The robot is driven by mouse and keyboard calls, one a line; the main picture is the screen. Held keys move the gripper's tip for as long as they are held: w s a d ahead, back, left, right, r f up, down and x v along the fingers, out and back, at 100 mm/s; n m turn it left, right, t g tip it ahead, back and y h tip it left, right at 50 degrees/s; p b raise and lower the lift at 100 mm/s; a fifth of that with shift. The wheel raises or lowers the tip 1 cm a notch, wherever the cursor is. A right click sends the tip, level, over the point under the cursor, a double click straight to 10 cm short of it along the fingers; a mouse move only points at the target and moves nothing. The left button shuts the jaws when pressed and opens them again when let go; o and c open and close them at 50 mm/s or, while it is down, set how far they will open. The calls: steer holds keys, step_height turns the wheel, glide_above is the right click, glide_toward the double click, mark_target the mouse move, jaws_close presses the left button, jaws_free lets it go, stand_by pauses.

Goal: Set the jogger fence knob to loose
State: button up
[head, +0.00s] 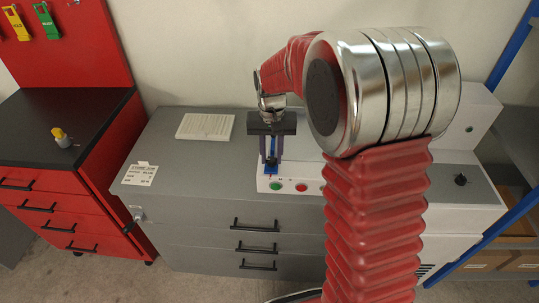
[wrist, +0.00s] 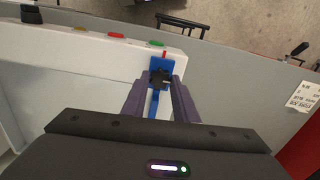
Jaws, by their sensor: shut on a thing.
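The jogger fence knob is a small black lobed knob (wrist: 159,77) on a blue bracket (wrist: 155,104) at the edge of the white machine. A short red mark (wrist: 164,54) shows just beyond it. My gripper (wrist: 160,88) has its two purple fingers on either side of the knob and is shut on it. In the head view my gripper (head: 272,158) points down over the blue bracket (head: 271,169), and the knob itself is hidden there. I cannot read the knob's setting.
Green (head: 275,187) and red (head: 302,188) buttons sit on the white machine's front close to my gripper. Another black knob (head: 460,180) is on the right. A paper stack (head: 205,127) lies on the grey cabinet (head: 160,205). A red tool cabinet (head: 45,205) stands left.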

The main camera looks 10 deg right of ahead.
mark_target(271, 158)
steer(key=shift+w+r, duration=0.15)
steer(key=shift+w, duration=0.05)
steer(key=o, duration=0.7)
steer(key=shift+o, duration=0.4)
steer(key=shift+s, duration=0.1)
step_height(271, 158, up, 14)
steer(key=shift+f, duration=0.2)
